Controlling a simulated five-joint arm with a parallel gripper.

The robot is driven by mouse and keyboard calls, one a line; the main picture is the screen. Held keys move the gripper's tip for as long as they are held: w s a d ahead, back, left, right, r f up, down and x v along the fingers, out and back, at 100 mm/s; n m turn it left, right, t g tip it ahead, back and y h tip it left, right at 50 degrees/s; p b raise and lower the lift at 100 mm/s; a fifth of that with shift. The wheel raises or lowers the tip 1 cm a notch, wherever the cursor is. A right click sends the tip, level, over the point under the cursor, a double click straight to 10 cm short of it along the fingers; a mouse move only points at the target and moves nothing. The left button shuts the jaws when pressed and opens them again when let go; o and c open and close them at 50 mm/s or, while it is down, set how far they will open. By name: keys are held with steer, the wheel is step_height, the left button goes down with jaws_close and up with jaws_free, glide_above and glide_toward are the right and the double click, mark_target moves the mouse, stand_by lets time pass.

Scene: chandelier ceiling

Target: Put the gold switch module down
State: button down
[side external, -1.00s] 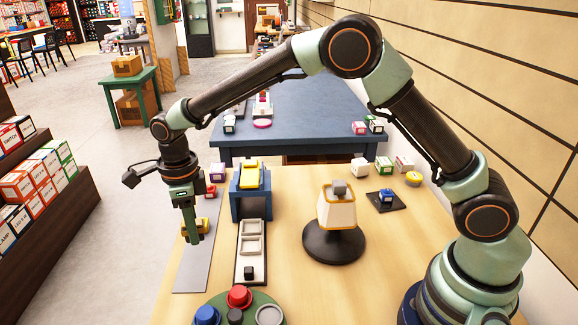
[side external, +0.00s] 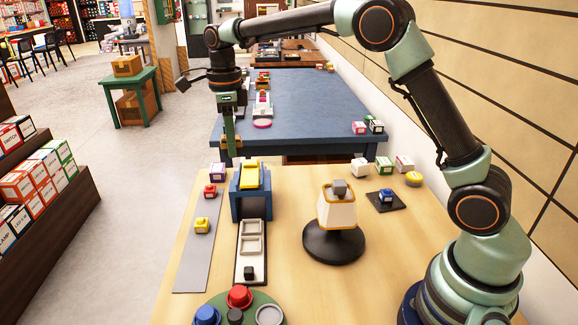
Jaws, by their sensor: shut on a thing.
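My gripper (side external: 230,152) points down near the far left corner of the wooden table, just beyond the blue stand. It is shut on a small gold-brown piece, the gold switch module (side external: 238,142), which shows partly at the fingers. The fingers hide much of it. It appears held in the air, in front of the blue table's near left edge; its exact height is hard to tell.
A grey strip (side external: 187,262) along the wooden table's left side bears a yellow module (side external: 202,225) and a red module (side external: 209,191). A blue stand (side external: 250,204) with a yellow top, a black tray (side external: 252,262) and a lamp-like fixture (side external: 336,215) stand to the right.

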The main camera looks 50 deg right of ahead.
steer(key=d+m, duration=0.1)
steer(key=d, duration=1.3)
glide_above(311, 184)
steer(key=shift+m, duration=0.3)
step_height(311, 184, down, 20)
steer(key=shift+s, duration=0.1)
steer(key=shift+f, duration=0.15)
steer(key=c, duration=0.6)
jaws_free()
